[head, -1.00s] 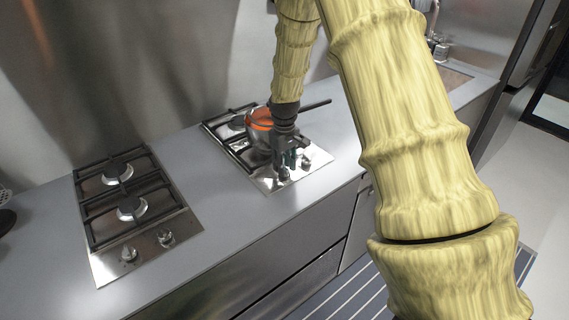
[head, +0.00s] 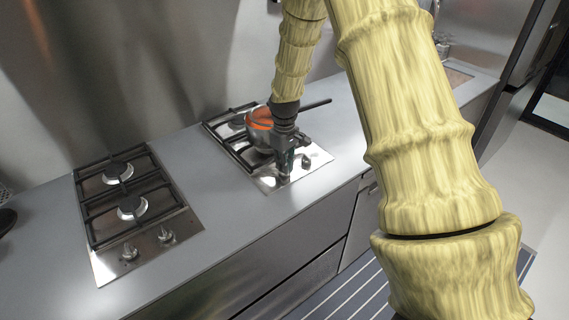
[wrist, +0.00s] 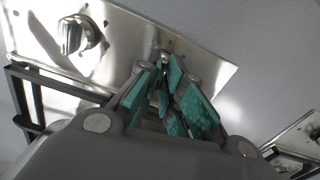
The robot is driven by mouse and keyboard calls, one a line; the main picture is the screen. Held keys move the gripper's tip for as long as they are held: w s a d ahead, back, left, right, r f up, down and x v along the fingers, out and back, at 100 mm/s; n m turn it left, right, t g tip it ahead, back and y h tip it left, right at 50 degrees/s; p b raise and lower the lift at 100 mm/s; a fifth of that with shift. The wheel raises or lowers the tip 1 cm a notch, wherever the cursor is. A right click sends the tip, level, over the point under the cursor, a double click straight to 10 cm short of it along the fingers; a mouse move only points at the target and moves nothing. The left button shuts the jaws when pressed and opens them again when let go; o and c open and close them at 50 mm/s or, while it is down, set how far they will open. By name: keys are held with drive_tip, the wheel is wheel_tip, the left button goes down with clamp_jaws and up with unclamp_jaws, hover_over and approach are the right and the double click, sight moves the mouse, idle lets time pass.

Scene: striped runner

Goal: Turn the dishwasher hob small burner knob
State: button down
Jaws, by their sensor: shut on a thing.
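My gripper (head: 284,175) points down at the front of the right-hand hob (head: 262,183), over its left knob position. In the wrist view its teal-padded fingers (wrist: 168,92) are closed in on a hob knob, of which only a small shiny bit (wrist: 165,58) shows; the fingers hide the rest. The hob's other knob (head: 306,162) stands free to the right, and it also shows in the wrist view (wrist: 76,35). I cannot tell which knob serves the small burner.
A pot (head: 259,122) with orange contents and a dark handle stands on the right-hand hob, close behind my gripper. A second hob (head: 190,222) with two knobs lies to the left. Grey counter (head: 215,185) between the hobs is clear.

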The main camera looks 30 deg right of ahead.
drive_tip(key=n+p, duration=0.1)
drive_tip(key=n, duration=0.6)
drive_tip(key=shift+r+p, duration=0.1)
drive_tip(key=shift+p, duration=0.2)
drive_tip(key=n+p, duration=0.1)
drive_tip(key=n, duration=0.3)
drive_tip(key=shift+d+n+p, duration=0.1)
drive_tip(key=shift+n+p, duration=0.4)
drive_tip(key=shift+n, duration=1.1)
drive_tip(key=c, duration=1.6)
unclamp_jaws()
drive_tip(key=shift+o, duration=0.2)
wheel_tip(320, 180, up, 12)
